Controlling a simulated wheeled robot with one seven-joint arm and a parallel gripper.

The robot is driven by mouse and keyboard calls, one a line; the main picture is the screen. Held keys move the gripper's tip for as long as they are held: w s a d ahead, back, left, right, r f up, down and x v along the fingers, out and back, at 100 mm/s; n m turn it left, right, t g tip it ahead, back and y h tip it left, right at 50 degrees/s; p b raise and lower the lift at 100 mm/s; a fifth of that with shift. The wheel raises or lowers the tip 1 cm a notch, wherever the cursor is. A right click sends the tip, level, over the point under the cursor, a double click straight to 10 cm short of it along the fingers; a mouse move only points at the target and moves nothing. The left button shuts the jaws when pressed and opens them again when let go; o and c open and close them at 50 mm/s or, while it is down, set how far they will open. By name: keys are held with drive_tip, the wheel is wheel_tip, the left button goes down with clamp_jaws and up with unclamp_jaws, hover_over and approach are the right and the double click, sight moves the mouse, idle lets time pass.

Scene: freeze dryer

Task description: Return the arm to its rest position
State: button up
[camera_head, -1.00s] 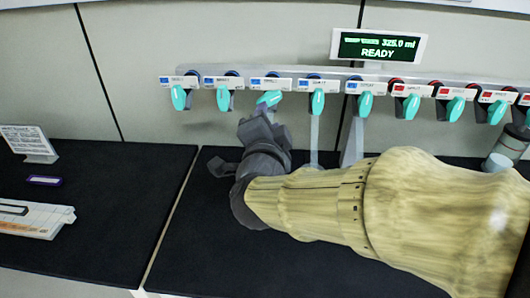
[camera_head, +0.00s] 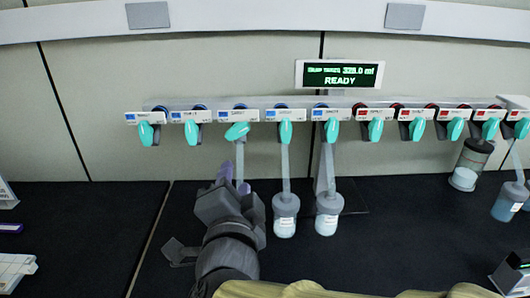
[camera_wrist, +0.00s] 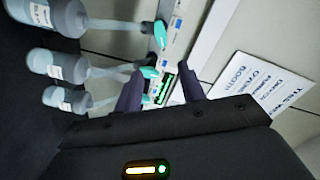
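My gripper (camera_head: 234,178) is in the lower middle of the head view, in front of the hanging tube under the third valve from the left. Its two purple fingers stand apart with nothing between them; the gap also shows in the wrist view (camera_wrist: 160,88). My pale yellow forearm (camera_head: 300,290) crosses the bottom edge of the head view. The third valve's teal handle (camera_head: 237,131) is turned nearly sideways, while the other handles hang roughly upright. The gripper is below that handle and appears clear of it. It hides the lower end of that tube.
Labelled flasks (camera_head: 285,217) (camera_head: 329,215) hang close to the right of my gripper; several show in the wrist view (camera_wrist: 54,65). A display (camera_head: 339,75) reads READY above the manifold. More vessels (camera_head: 466,165) stand at the right.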

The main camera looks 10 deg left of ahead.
drive_tip(key=w+d+f+n+g+p, duration=0.6)
drive_tip(key=w+d+f+n, duration=0.1)
drive_tip(key=w+d+f, duration=0.15)
drive_tip(key=s+d+f+g+h+p, duration=0.1)
drive_tip(key=s+d+f+g, duration=0.1)
drive_tip(key=d, duration=0.4)
drive_tip(key=s+d+f+n+g+h+p, duration=0.1)
drive_tip(key=s+d+f+g+h, duration=0.1)
drive_tip(key=d, duration=0.5)
drive_tip(key=s+d+f+n+g+h+p, duration=0.1)
drive_tip(key=s+d+f+g+p, duration=0.1)
drive_tip(key=s+d+f+g, duration=0.2)
drive_tip(key=s+d, duration=0.1)
drive_tip(key=d, duration=0.2)
drive_tip(key=shift+s+f+g, duration=0.15)
drive_tip(key=shift+f+g, duration=0.1)
drive_tip(key=shift+g, duration=0.15)
drive_tip(key=shift+c, duration=0.4)
